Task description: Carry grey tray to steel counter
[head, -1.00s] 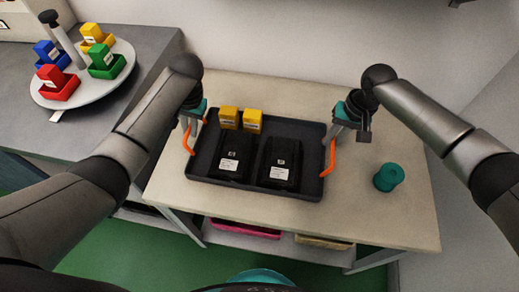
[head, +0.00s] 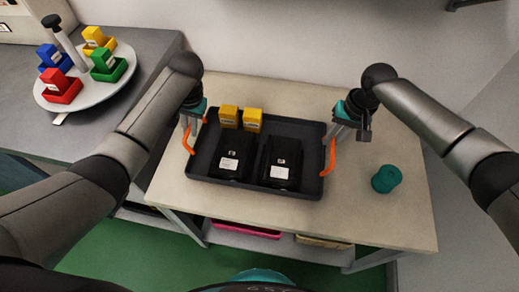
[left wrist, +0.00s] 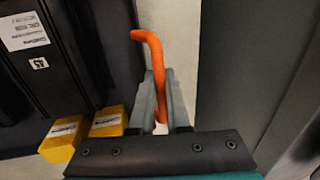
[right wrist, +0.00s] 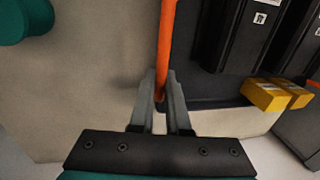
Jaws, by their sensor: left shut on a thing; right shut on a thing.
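The grey tray (head: 255,191) is dark, with orange handles at its two ends, and sits at the middle of the beige table. It holds two black labelled units (head: 281,163) and two yellow blocks (head: 229,117). I cannot tell whether its underside touches the tabletop. My left gripper (head: 188,128) is shut on the left orange handle (left wrist: 157,60). My right gripper (head: 332,136) is shut on the right orange handle (right wrist: 167,45). The steel counter (head: 133,95) is the grey surface at the left.
A round white turntable (head: 85,97) with red, blue, yellow and green bins stands on the counter. A teal spool (head: 386,179) stands on the beige table (head: 400,225), right of the tray. The counter's front part is clear. A wall runs behind the table.

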